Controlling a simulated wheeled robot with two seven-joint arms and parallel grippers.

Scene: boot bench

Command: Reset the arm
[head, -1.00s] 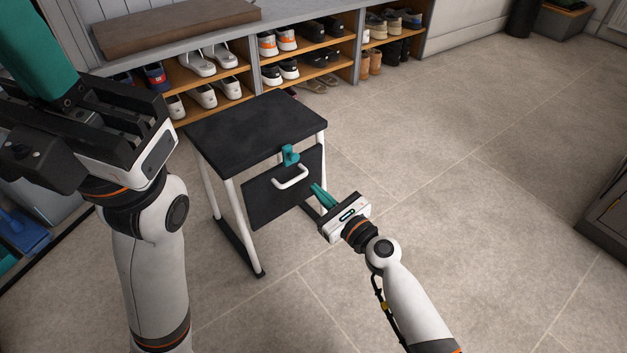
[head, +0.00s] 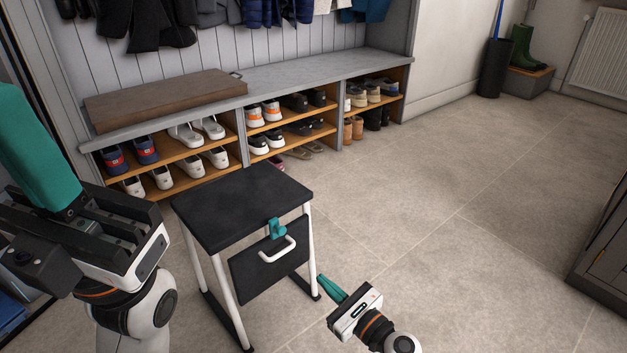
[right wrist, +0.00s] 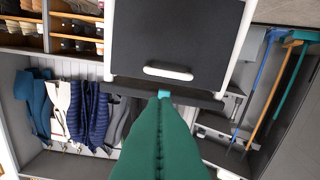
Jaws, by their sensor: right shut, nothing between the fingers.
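My right gripper (head: 328,288) is shut and empty, with its teal fingers together, just right of the small black-topped table. It is apart from the table's white handle (head: 277,250). In the right wrist view its teal fingers (right wrist: 161,110) point toward the dark front panel and white handle (right wrist: 168,73). My left gripper is raised close to the camera at the left; a teal finger (head: 36,150) shows large, and I cannot tell whether its jaws are open.
The small table (head: 240,205) has white legs, a dark hanging front panel and a teal latch (head: 276,229). Behind it is a bench (head: 300,78) with several shoes on shelves. A dark cabinet (head: 603,250) stands at the right. The floor between is clear.

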